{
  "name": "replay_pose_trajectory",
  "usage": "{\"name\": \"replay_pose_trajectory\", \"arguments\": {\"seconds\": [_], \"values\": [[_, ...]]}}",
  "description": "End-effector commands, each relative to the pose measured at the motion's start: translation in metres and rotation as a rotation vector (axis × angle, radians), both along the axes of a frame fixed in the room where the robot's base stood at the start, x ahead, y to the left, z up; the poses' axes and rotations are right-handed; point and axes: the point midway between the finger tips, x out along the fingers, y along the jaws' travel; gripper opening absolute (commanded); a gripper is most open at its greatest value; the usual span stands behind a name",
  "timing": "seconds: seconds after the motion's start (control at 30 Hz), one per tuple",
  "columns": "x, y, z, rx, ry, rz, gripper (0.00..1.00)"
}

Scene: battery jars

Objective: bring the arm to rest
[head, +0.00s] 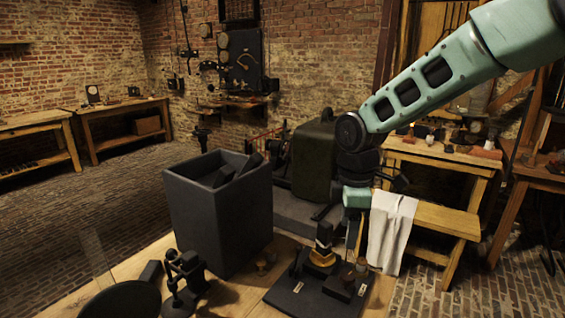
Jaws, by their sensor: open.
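My arm reaches in from the upper right in the head view and bends down at a dark joint. My gripper (353,236) hangs below the pale green wrist, above the right side of a dark board (290,296). It is small and dark here, its jaws apart, and I see nothing held between them. Just left of it, a dark upright piece with a pale band (324,238) stands over an amber round base (322,258) on the board. Whether the gripper touches anything there is hard to tell.
A tall dark open box (218,222) holding dark slabs stands left of the board. A small black stand (183,275) and a dark round disc (124,300) are at the front left. A white cloth (391,232) hangs over a wooden bench (445,218) at right.

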Motion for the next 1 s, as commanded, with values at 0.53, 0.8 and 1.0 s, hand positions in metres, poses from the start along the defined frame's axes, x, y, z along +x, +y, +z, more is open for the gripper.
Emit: {"name": "replay_pose_trajectory", "arguments": {"seconds": [0.53, 0.8, 1.0], "values": [[-0.272, 0.034, 0.014, 0.035, 0.018, -0.701, 0.61], [-0.283, 0.030, 0.011, 0.039, 0.021, -0.748, 0.61], [-0.283, 0.030, 0.011, 0.038, 0.021, -0.746, 0.61]]}}
